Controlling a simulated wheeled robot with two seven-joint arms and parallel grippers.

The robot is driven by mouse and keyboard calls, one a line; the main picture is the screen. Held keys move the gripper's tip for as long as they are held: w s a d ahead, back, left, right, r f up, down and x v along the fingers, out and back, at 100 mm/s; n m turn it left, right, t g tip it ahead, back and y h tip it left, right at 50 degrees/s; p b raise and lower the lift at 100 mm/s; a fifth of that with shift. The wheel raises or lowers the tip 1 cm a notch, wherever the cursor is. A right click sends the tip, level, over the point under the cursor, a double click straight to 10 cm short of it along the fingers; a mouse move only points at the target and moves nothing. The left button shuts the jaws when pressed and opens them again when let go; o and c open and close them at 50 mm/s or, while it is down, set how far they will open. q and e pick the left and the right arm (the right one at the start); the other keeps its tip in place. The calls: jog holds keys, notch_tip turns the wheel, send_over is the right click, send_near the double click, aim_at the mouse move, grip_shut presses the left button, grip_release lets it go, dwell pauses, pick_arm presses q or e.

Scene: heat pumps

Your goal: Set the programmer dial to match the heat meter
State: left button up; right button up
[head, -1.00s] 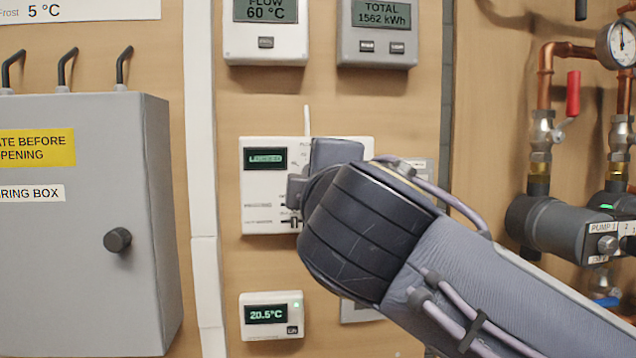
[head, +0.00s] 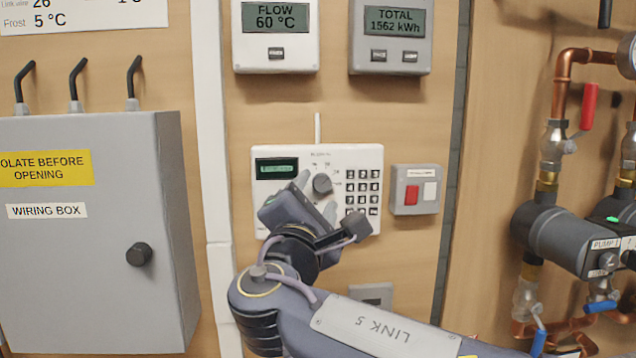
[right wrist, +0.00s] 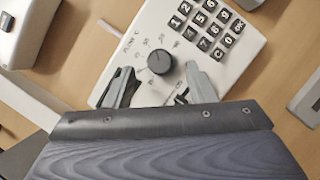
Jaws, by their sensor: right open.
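The programmer (head: 372,157) is a white wall panel with a small green display, a keypad and a round dark dial (head: 322,184). In the right wrist view the dial (right wrist: 160,62) has a pale pointer mark and a scale around it, too small to read. My right gripper (head: 317,196) is open; in the right wrist view its fingers (right wrist: 160,86) stand on either side of and just short of the dial. Contact cannot be told. Above, a white meter (head: 276,40) reads FLOW 60 °C and a grey meter (head: 391,42) reads TOTAL 1562 kWh. My left gripper is not in view.
A grey switch box (head: 415,190) with a red rocker is right of the programmer. A grey wiring box (head: 100,260) stands out at left. Copper pipes and pumps (head: 560,240) are at right. A white conduit (head: 208,130) runs left of the programmer.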

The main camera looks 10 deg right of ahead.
jog(key=shift+x, duration=1.05)
jog(key=shift+c, duration=0.4)
jog(key=c, duration=0.9)
